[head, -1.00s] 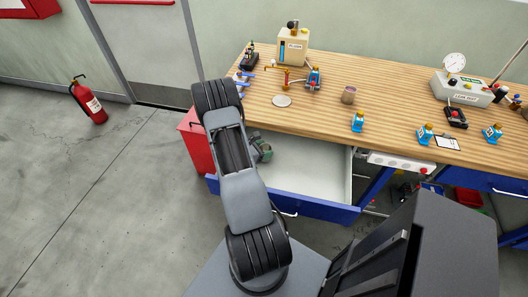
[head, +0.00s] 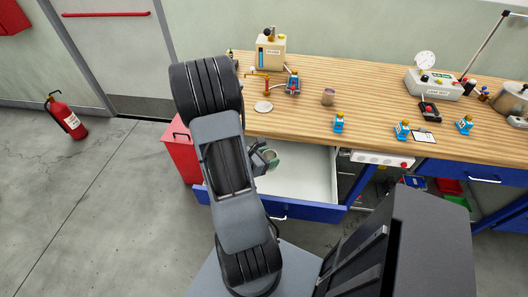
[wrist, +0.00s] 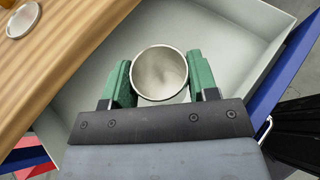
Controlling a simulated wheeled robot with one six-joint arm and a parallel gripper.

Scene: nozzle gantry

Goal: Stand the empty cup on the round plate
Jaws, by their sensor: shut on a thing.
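The empty cup (wrist: 158,70) is a plain grey metal cup, open side toward the wrist camera, with nothing seen inside. My gripper (wrist: 160,82) is shut on it, with one green finger on each side. In the head view my gripper (head: 266,160) and the cup are over the left part of the open drawer, partly behind my arm. The cup's height above the drawer floor is hard to tell. The round plate (head: 263,106) lies bare on the bench, near its front left edge, under a brass spout. It also shows at the upper left of the wrist view (wrist: 23,20).
The bench edge (wrist: 75,65) lies between the drawer (head: 305,175) and the plate. A second, brownish cup (head: 328,96) stands farther right. A red cabinet (head: 182,150) is left.

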